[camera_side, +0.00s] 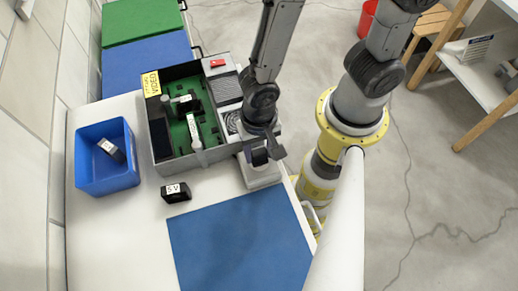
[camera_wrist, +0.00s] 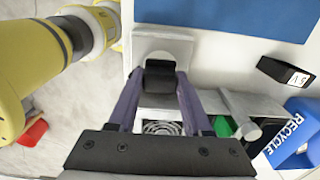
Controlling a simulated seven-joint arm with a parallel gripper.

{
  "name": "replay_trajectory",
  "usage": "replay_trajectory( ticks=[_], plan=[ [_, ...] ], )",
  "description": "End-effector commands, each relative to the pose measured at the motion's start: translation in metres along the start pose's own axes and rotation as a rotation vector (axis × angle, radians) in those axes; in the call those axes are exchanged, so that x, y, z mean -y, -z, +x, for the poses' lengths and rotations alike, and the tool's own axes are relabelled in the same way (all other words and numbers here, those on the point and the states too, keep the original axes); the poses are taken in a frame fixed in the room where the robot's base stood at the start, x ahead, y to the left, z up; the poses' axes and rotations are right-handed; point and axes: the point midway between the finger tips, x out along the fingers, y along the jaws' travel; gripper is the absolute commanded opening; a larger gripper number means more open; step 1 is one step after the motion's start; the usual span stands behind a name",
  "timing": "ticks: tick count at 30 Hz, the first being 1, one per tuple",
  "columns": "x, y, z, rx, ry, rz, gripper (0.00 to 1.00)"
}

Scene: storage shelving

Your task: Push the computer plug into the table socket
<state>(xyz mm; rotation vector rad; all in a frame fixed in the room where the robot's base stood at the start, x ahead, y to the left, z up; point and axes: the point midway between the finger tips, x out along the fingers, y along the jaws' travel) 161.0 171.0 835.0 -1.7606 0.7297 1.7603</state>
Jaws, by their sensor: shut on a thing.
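My gripper (camera_side: 262,152) points down over the table edge, shut on a black plug (camera_side: 259,157). In the wrist view my gripper (camera_wrist: 158,84) has its two purple-grey fingers on either side of the plug (camera_wrist: 160,72). A pale grey block, which looks like the table socket (camera_side: 262,178), stands on the white table right below the plug. It also shows in the wrist view (camera_wrist: 174,46), with a rounded face behind the plug's far end. The plug overlaps the socket in both views. I cannot tell whether it touches the socket or sits inside it.
An open grey case (camera_side: 157,135) with a green board stands left of my gripper. A black 5V block (camera_side: 176,192) and a blue bin (camera_side: 92,182) holding a small item lie further left. A blue mat (camera_side: 240,240) covers the table's front. Bare table lies left of it.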

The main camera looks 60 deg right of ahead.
Motion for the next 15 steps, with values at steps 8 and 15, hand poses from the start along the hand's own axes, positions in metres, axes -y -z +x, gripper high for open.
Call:
replay_trajectory(
  ticks=[8, 15],
  plan=[
    [0.0001, 0.0000, 0.0000, 0.000, 0.000, 0.000, 0.01],
    [0.0001, 0.0000, 0.0030, 0.000, 0.000, 0.000, 0.01]
  ],
)
